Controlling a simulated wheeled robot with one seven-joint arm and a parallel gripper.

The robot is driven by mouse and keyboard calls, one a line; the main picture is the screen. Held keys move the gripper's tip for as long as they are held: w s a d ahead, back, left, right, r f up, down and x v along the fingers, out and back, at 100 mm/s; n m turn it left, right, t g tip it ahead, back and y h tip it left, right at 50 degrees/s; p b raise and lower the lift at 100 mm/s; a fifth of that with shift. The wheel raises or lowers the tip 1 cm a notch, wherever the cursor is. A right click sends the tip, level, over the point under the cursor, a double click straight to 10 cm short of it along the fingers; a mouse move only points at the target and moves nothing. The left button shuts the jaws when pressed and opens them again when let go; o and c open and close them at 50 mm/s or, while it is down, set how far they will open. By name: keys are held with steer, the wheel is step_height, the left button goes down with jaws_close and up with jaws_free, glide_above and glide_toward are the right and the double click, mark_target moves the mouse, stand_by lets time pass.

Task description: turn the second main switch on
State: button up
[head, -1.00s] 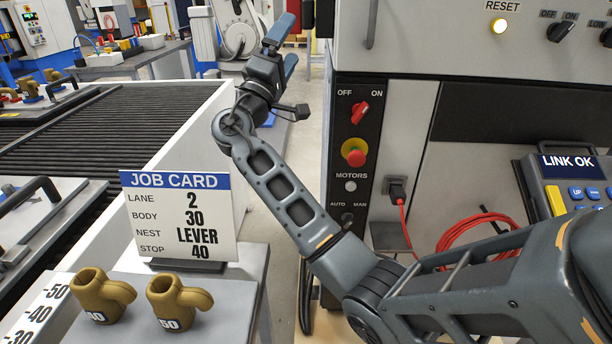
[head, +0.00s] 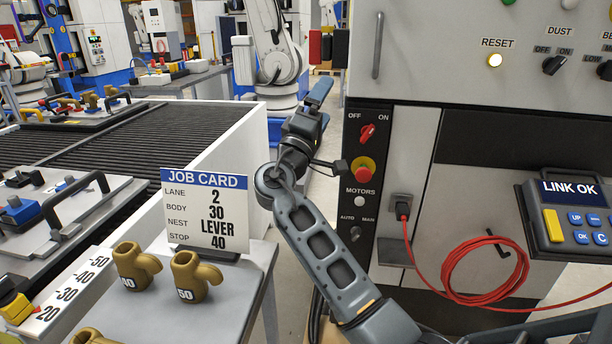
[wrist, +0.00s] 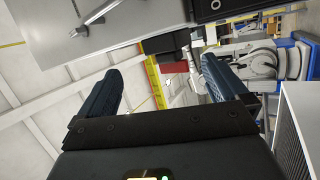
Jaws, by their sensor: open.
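A red rotary switch (head: 368,132) with OFF and ON labels sits on the black strip of the grey cabinet, its handle slanting toward the upper right. A red block (head: 315,45) and a black block stick out from the cabinet's left side higher up; the red block also shows in the wrist view (wrist: 174,68). I cannot tell which of these is the second main switch. My gripper (head: 318,100) is open and empty, left of the black strip and below the red block. In the wrist view its two fingers (wrist: 160,76) stand apart with nothing between them.
A red and yellow stop button (head: 364,169) and an AUTO/MAN selector (head: 356,233) sit below the rotary switch. A job card (head: 207,211) stands on a bench left of my arm with brown cups (head: 189,277). A red cable (head: 480,268) hangs at right.

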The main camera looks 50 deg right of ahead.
steer(key=s+a+f+n+t+y+p, duration=0.1)
steer(key=a+f+t+y, duration=0.4)
steer(key=f, duration=0.8)
steer(key=shift+s+a+n+t+y+p, duration=0.15)
steer(key=shift+a+n+t+y+p, duration=0.45)
steer(key=shift+a+n, duration=0.65)
steer(key=shift+d, duration=0.15)
